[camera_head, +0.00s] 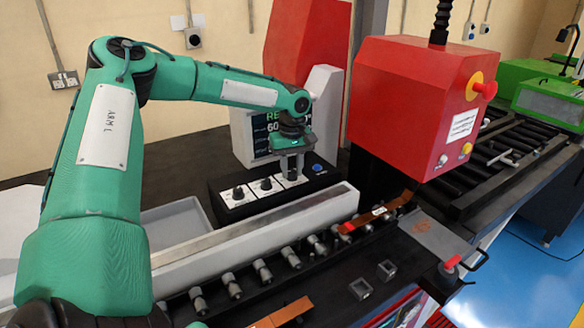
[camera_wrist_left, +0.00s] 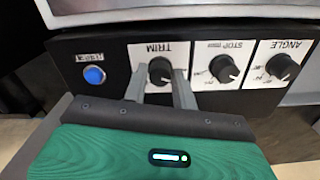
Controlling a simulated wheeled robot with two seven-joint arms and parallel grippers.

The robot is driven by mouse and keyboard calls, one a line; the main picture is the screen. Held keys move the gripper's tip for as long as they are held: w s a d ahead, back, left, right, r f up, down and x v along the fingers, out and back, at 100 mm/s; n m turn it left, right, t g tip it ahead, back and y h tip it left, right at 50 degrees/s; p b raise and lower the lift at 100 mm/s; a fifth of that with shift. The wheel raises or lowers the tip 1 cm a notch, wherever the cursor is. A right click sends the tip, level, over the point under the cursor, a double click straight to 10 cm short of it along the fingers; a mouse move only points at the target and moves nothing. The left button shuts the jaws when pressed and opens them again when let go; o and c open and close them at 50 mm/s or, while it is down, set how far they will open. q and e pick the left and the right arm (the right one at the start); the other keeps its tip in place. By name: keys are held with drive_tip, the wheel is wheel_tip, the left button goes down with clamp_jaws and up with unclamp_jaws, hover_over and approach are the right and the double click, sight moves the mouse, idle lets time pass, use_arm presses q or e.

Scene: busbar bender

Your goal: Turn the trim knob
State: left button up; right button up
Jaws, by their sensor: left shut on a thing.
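The trim knob (camera_wrist_left: 160,68) is black and sits on a white plate labelled TRIM, upside down in the left wrist view. My left gripper (camera_wrist_left: 159,78) has one finger on each side of the knob and is shut on it. In the head view my left gripper (camera_head: 291,168) reaches down to the right end of the black control box (camera_head: 225,213) and mostly hides the trim knob there. My right gripper is not in view.
The STOP knob (camera_wrist_left: 223,69) and ANGLE knob (camera_wrist_left: 281,67) sit beside the trim knob. A blue button (camera_wrist_left: 94,75) is on its other side. A screen (camera_head: 262,130) stands behind the box. A red machine head (camera_head: 405,95) stands to the right, and a pale rail (camera_head: 255,235) runs in front.

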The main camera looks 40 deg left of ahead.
use_arm(q)
drive_tip(key=m, duration=0.6)
drive_tip(key=shift+m, duration=0.3)
drive_tip(key=m, duration=0.4)
drive_tip(key=shift+p, duration=0.3)
drive_tip(key=m, duration=0.7)
drive_tip(key=shift+m, duration=0.3)
drive_tip(key=m, duration=0.3)
drive_tip(key=shift+m, duration=0.4)
drive_tip(key=m, duration=0.4)
drive_tip(key=shift+p, duration=0.35)
drive_tip(key=shift+m, duration=1.6)
